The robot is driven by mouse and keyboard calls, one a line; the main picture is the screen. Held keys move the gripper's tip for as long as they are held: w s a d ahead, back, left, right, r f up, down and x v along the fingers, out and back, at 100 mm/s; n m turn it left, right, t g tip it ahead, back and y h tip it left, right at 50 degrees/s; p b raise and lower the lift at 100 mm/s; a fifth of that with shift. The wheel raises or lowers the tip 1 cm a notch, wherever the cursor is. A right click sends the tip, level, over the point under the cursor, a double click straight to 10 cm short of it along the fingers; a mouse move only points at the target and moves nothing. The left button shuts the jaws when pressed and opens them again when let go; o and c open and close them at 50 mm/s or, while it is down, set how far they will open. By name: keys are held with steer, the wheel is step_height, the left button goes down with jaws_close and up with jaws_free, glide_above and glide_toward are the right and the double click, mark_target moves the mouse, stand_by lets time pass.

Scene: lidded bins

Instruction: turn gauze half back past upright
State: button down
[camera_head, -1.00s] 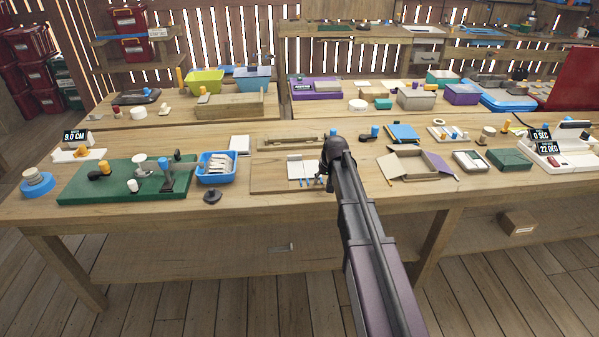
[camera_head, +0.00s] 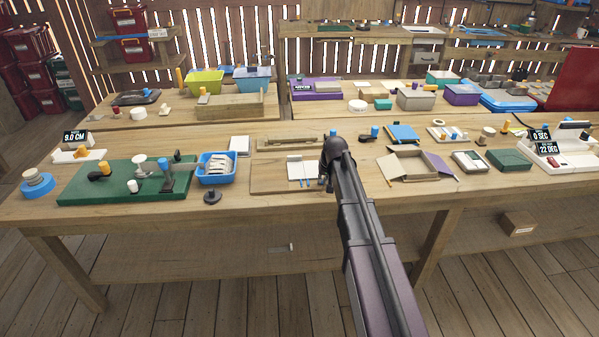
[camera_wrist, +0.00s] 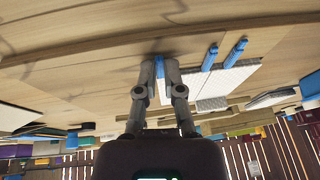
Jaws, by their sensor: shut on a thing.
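A flat wooden board (camera_head: 264,177) lies near the front of the bench. White panels (camera_head: 301,170) lie on it, with small blue tabs (camera_head: 306,183) at their front edge. In the wrist view a white mesh-like panel (camera_wrist: 232,78) shows with two blue tabs (camera_wrist: 210,57) beside my gripper. My gripper (camera_wrist: 159,65) is shut on another blue tab (camera_wrist: 159,72), low at the board. In the head view my gripper (camera_head: 326,184) is at the right side of the panels, mostly hidden by my arm. I cannot tell how far the gauze half is tilted.
A blue tray (camera_head: 216,178) of white items and a dark knob (camera_head: 212,197) stand left of the board. An open cardboard box (camera_head: 416,165) stands close to the right of my arm. A long wooden piece (camera_head: 290,143) lies behind. The bench's front strip is mostly clear.

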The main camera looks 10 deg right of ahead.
steer(key=shift+a+r, duration=0.1)
steer(key=shift+a+r+h+p, duration=0.1)
steer(key=shift+r+h+p, duration=0.35)
steer(key=shift+h, duration=0.35)
steer(key=shift+a+r+n+h+p, duration=0.2)
steer(key=shift+r+n+h+p, duration=0.15)
steer(key=shift+h, duration=0.55)
steer(key=shift+a+r+h, duration=0.35)
steer(key=shift+h, duration=0.65)
steer(key=shift+a+n, duration=0.1)
steer(key=shift+n, duration=0.15)
